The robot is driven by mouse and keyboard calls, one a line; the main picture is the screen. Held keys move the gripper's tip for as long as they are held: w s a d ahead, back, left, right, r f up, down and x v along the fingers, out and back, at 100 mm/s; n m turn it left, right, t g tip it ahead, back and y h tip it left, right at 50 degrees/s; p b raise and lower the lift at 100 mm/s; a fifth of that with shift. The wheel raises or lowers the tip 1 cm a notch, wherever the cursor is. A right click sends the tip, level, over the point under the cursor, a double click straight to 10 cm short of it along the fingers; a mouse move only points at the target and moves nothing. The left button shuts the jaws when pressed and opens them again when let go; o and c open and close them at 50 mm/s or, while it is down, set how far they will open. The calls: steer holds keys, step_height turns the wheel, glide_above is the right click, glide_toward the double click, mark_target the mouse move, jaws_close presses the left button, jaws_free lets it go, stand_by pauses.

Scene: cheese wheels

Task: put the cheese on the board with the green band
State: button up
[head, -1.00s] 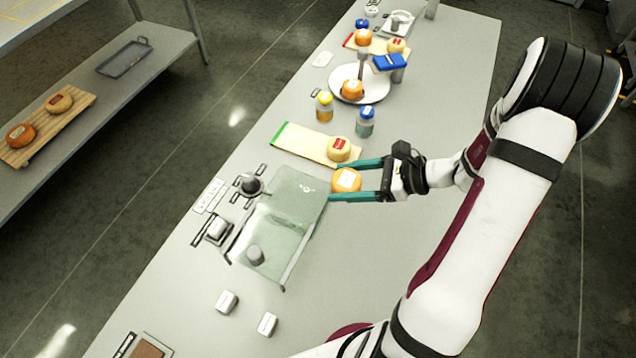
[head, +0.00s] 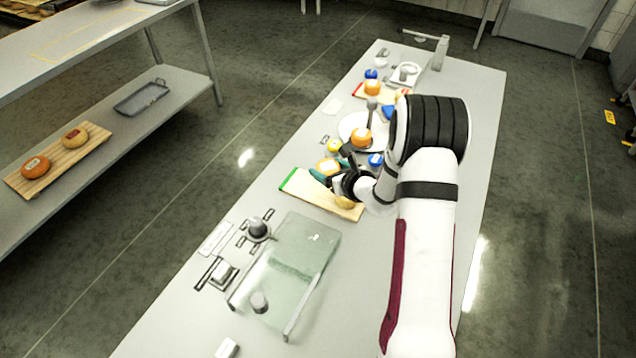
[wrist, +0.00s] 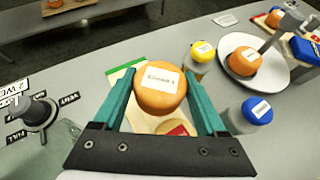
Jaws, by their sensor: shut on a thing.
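My gripper (head: 322,172) is shut on an orange cheese wheel (wrist: 160,88) with a white label. The teal fingers press on its two sides in the wrist view. The held cheese (head: 328,167) appears raised over or just past the far edge of the board with the green band (head: 302,188). The green band is at the board's left end. A paler yellow cheese with a red label (wrist: 176,129) sits on the board's right part, partly hidden by my gripper in the head view. The exact height of the held cheese cannot be told.
A yellow-capped jar (wrist: 202,54) and a blue-capped jar (wrist: 250,112) stand close by. A white plate (head: 350,122) holds another orange cheese (head: 361,137). A glass-like slab (head: 300,250) and knobs lie nearer. A red-banded board with cheese is farther back.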

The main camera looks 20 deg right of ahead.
mark_target(316, 189)
steer(key=shift+w+a+f, duration=1)
steer(key=shift+a, duration=0.2)
step_height(316, 189, down, 4)
steer(key=shift+a+f, duration=0.1)
steer(key=o, duration=1.4)
